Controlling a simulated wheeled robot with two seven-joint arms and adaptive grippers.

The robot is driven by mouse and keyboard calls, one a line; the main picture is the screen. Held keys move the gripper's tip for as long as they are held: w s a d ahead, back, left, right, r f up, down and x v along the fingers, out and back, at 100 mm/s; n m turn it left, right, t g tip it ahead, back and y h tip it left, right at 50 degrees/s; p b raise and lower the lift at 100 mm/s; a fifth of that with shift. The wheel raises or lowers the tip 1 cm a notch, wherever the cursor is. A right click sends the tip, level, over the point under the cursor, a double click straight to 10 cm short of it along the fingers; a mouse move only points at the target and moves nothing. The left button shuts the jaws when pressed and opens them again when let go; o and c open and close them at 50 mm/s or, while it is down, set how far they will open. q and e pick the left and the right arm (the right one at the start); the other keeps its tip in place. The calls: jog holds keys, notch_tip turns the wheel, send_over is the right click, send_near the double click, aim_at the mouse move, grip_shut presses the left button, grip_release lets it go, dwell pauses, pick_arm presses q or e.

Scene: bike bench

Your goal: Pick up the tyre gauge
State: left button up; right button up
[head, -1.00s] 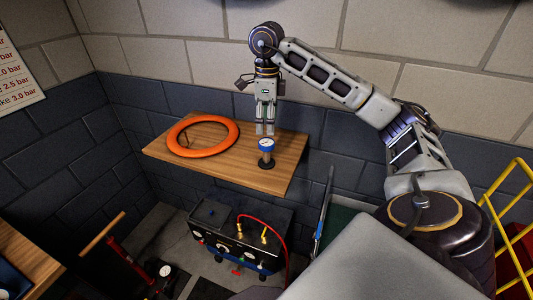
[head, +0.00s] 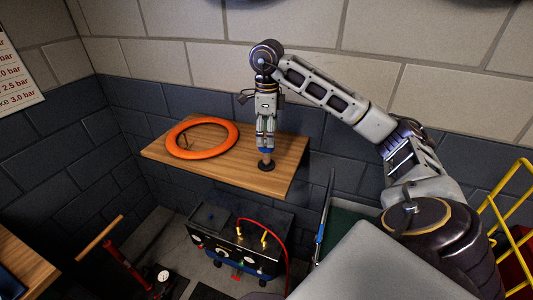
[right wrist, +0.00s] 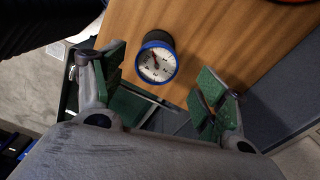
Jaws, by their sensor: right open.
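The tyre gauge (head: 267,160) stands upright on the wooden shelf (head: 240,178), on a dark round base. In the right wrist view its round white dial with a blue rim (right wrist: 156,62) faces the camera. My right gripper (head: 266,145) points straight down over it, with its fingertips at about the height of the gauge's blue head. In the right wrist view the green-padded fingers (right wrist: 160,85) are spread apart, one on each side of the dial, with gaps to it. The fingers hide most of the dial in the head view. My left gripper is not in view.
An orange ring (head: 202,138) lies on the shelf left of the gauge. The block wall (head: 335,150) stands close behind. Below the shelf, a compressor-like box (head: 240,240) with a red hose sits on the floor. A yellow frame (head: 510,220) stands at the far right.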

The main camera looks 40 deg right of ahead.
jog(key=shift+f, duration=0.1)
jog(key=shift+a+f, duration=0.15)
jog(key=shift+f, duration=0.6)
jog(key=shift+s+f, duration=0.1)
jog(key=shift+f, duration=1.65)
jog(key=c, duration=1.2)
jog(key=shift+r, duration=0.2)
jog(key=shift+c, duration=0.2)
jog(key=shift+r, duration=1.1)
notch_tip(320, 180, up, 3)
jog(key=shift+r+p, duration=0.15)
jog(key=shift+p, duration=0.2)
jog(key=shift+r+p, duration=0.75)
jog(key=shift+r, duration=1.3)
